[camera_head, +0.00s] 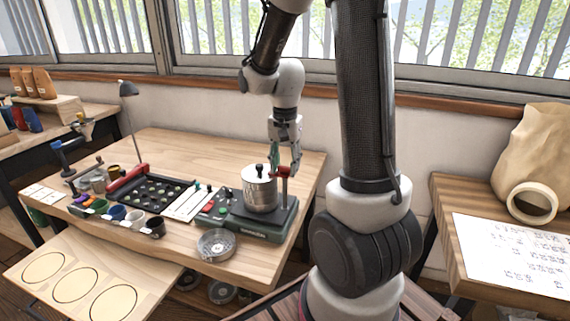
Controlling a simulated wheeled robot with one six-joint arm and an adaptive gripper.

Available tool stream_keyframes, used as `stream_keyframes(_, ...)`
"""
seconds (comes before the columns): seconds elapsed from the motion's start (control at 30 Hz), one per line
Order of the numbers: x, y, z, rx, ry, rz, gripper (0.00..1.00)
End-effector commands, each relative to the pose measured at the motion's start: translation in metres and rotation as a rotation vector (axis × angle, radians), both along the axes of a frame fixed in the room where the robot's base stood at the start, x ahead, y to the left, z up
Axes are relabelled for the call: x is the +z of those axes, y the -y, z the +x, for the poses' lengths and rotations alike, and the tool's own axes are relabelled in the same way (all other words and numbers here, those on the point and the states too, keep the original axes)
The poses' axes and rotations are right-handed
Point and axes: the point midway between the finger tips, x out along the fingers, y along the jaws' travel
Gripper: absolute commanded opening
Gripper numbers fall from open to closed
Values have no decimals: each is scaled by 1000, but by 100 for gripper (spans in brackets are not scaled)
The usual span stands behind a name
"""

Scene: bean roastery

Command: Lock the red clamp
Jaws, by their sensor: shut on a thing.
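The red clamp (284,171) sits at the upper right of a metal canister (260,192), on a short post. The canister has a black knob on its lid and stands on a dark green machine base (262,226). My gripper (285,164) points down at the clamp from above, with its fingers closed around the red part. A green piece shows beside the left finger; I cannot tell what it belongs to. The fingers partly hide the clamp, and at this size I cannot tell whether it is locked.
A round metal dish (216,244) sits at the table's front edge. A black tray of beans (152,194), white strips (188,203) and several small cups stand to the left. A paper sack (540,150) is on the right table.

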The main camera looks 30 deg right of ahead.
Motion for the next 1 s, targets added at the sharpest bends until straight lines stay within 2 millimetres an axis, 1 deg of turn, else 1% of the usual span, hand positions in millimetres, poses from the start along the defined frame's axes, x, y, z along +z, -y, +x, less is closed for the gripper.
stream_keyframes(0.1,1,0,1,-1,3,0,17)
stream_keyframes(0.13,1,0,1,-1,3,0,46)
stream_keyframes(0.2,1,0,1,-1,2,0,59)
stream_keyframes(0.23,0,0,1,-1,1,0,62)
stream_keyframes(0.53,1,0,0,0,1,1,62)
stream_keyframes(0.63,7,0,1,0,3,0,62)
stream_keyframes(0.77,28,0,1,0,5,0,62)
stream_keyframes(1.0,83,0,1,0,6,0,62)
